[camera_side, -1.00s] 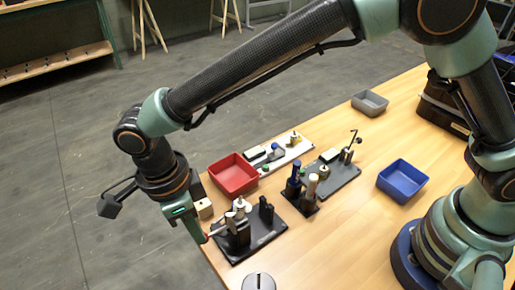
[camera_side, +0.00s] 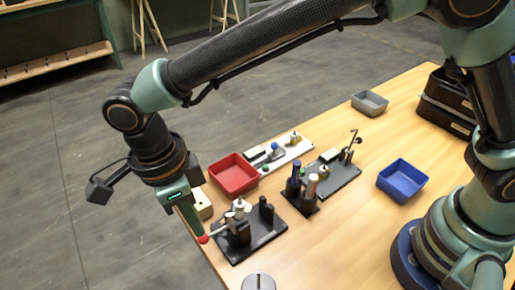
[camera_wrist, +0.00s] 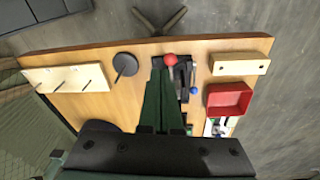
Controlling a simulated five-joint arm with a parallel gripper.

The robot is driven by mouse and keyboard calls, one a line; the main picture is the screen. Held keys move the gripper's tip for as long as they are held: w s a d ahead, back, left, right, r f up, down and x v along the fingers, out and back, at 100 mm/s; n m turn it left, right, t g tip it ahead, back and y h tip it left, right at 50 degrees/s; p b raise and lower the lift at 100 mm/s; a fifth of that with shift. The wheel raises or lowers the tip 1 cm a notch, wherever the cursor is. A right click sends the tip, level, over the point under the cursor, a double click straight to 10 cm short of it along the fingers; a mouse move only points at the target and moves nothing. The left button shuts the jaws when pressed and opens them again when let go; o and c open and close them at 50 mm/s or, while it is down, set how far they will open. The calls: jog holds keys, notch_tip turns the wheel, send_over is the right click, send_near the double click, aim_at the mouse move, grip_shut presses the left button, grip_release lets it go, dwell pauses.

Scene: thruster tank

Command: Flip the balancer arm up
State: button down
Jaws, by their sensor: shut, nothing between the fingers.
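A dark base plate (camera_side: 262,240) lies at the table's near left corner in the side view, with black blocks and pale metal parts on it. The balancer arm appears to be the lever ending in a red ball (camera_side: 203,239), low at the plate's left side. The red ball also shows in the wrist view (camera_wrist: 170,59). My gripper (camera_side: 197,231) is shut and empty, pointing down, with its fingertips right by the ball. In the wrist view my fingers (camera_wrist: 161,68) end just beside the ball and hide part of the fixture. I cannot tell whether they touch.
A red bin (camera_side: 234,176) stands behind the plate, with a wooden block (camera_side: 202,204) near my gripper. Another dark fixture plate (camera_side: 340,180), a white plate (camera_side: 290,152), a blue bin (camera_side: 403,180) and a grey bin (camera_side: 369,102) stand farther off. A dark round object (camera_side: 259,282) is in front.

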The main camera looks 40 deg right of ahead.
jog(key=a, duration=0.8)
jog(key=shift+w+a+r, duration=0.15)
jog(key=shift+w+a, duration=0.1)
jog(key=shift+a, duration=0.05)
jog(key=w+d+r+n+t+y, duration=0.1)
jog(key=w+d+r+n, duration=0.25)
jog(key=d, duration=0.35)
jog(key=w+d+r+n+t, duration=0.1)
jog(key=w+d+r+n, duration=0.1)
jog(key=d+r, duration=0.4)
jog(key=w+d+r+n+y, duration=0.1)
jog(key=w+d+r+n, duration=0.2)
jog(key=d, duration=0.6)
jog(key=s+d+n+t, duration=0.2)
jog(key=s+d+n, duration=0.2)
jog(key=d, duration=0.7)
jog(key=s+d+n+t, duration=0.2)
jog(key=s+d+n, duration=0.3)
jog(key=d, duration=0.6)
jog(key=n, duration=0.2)
jog(key=shift+d+f+n+t+h, duration=0.15)
jog(key=shift+f+n+t+h, duration=0.15)
jog(key=shift+n+h, duration=0.1)
